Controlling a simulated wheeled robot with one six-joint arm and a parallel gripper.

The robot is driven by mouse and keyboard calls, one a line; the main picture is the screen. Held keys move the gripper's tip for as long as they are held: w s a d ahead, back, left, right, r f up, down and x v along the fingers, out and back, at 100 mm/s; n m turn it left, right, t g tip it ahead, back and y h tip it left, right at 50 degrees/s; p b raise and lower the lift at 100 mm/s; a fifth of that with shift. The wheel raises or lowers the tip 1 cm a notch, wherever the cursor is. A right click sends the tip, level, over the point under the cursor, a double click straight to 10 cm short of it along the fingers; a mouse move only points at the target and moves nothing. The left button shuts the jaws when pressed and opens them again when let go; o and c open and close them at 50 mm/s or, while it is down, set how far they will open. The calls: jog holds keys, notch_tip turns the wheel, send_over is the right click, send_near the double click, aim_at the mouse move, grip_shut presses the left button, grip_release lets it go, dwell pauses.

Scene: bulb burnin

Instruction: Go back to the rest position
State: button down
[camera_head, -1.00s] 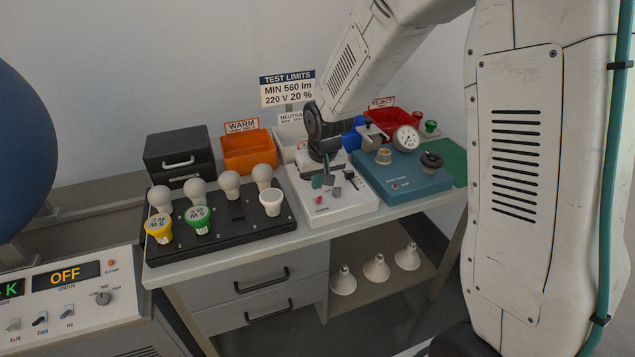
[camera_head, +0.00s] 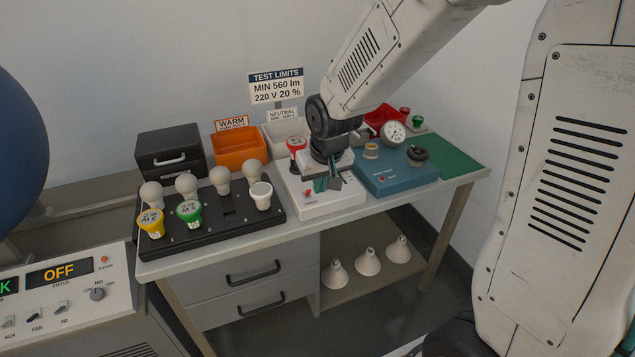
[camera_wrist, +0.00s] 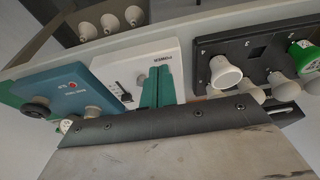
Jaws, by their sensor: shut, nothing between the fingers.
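My gripper (camera_head: 327,182) is shut and empty. It hangs above the white box (camera_head: 336,200) with the red button, on the right half of the bench. In the wrist view its green fingers (camera_wrist: 157,88) stand together in front of that white box (camera_wrist: 110,69). My wrist hides part of the box and the blue tester's left side in the head view.
A black bulb rack (camera_head: 235,230) with several bulbs stands left. Behind are a black drawer box (camera_head: 170,150), an orange bin (camera_head: 239,147), a grey bin (camera_head: 283,135), a red bin (camera_head: 378,116) and a limits sign (camera_head: 276,87).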

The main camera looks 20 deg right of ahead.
dwell(0.4)
jog(key=s+d+r+g, duration=0.1)
jog(key=s+r, duration=0.6)
jog(key=s, duration=0.6)
jog(key=s+d+r+g, duration=0.1)
jog(key=s+d+r, duration=0.1)
jog(key=s+r, duration=0.5)
jog(key=s, duration=0.6)
jog(key=shift+s+r, duration=0.2)
jog(key=shift+r, duration=0.05)
